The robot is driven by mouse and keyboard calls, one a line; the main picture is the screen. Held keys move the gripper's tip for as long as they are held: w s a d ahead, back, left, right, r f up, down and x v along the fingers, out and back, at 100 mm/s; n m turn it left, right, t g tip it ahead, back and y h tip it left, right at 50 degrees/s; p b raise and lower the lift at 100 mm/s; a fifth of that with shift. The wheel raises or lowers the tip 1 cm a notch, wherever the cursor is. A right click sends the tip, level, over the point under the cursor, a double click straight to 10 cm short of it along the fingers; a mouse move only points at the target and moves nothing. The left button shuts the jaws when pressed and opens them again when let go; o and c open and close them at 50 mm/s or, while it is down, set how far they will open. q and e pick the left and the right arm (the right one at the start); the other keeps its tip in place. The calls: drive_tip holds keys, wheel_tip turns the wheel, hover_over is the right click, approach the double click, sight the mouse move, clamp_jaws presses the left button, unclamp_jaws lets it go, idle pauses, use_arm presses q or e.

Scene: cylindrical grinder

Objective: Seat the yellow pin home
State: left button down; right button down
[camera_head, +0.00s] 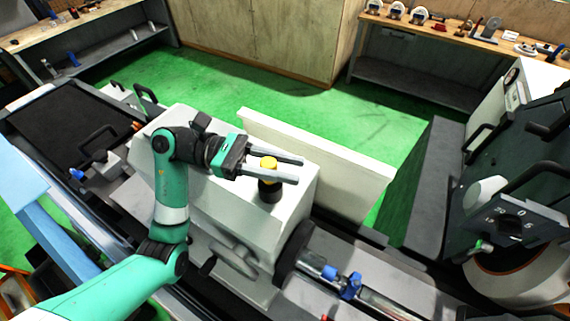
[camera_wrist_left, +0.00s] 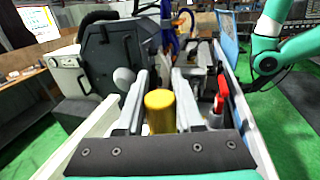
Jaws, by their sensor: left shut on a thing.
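The yellow pin (camera_head: 268,164) stands upright over a dark round collar (camera_head: 270,191) on top of the white machine housing (camera_head: 228,199). My left gripper (camera_head: 298,169) comes in from the left with its two grey fingers on either side of the pin, shut on it near its top. In the left wrist view the yellow pin (camera_wrist_left: 160,110) shows between the fingers, close to the palm, and the fingertips reach past it. The pin's lower end is hidden, so I cannot tell how deep it sits. My right gripper is not in view.
A white upright panel (camera_head: 318,165) stands just behind the housing. A shaft with blue clamps (camera_head: 348,286) lies at the front right, and the dark grinder head (camera_head: 520,215) is at the right. A red lever (camera_wrist_left: 221,90) shows in the left wrist view.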

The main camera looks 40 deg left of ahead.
use_arm(q)
drive_tip(key=shift+f+b, duration=0.4)
drive_tip(key=shift+f, duration=0.1)
drive_tip(key=shift+c, duration=2.3)
unclamp_jaws()
drive_tip(key=b+v, duration=0.2)
drive_tip(key=v, duration=0.9)
drive_tip(key=shift+s+a+r, duration=0.1)
drive_tip(key=shift+s+a, duration=0.1)
drive_tip(key=shift+a, duration=0.1)
